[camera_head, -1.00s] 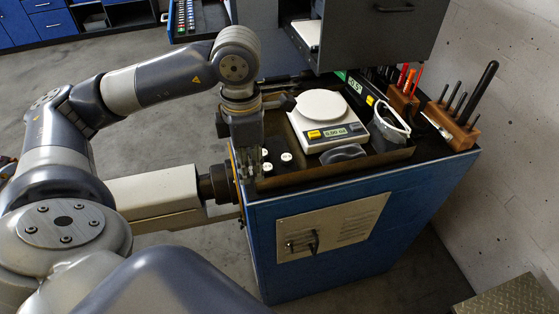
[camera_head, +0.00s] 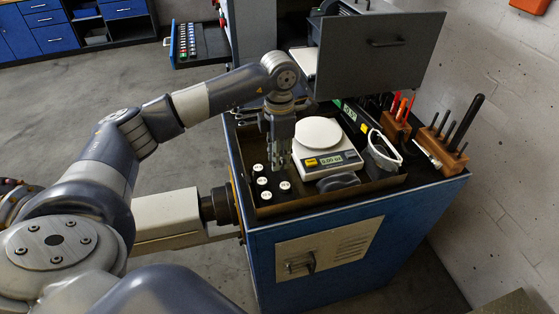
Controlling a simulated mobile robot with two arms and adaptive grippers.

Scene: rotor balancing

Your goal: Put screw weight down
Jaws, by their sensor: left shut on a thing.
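My left gripper (camera_head: 280,166) points down over the left part of the tray, just left of the scale. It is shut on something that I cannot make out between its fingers. Several small black screw weights with white labelled tops stand in the tray; one (camera_head: 285,186) is just below and right of the fingertips. Another screw weight (camera_head: 265,196) stands nearer the front. Whether the fingers touch any standing weight is not clear. My right gripper is not in view.
A white scale (camera_head: 325,160) with a lit display stands right of the gripper. A dark object (camera_head: 338,183) lies in front of it. Safety glasses (camera_head: 384,152) and a wooden tool block (camera_head: 440,152) are further right. The tray's rim (camera_head: 330,201) runs along the front.

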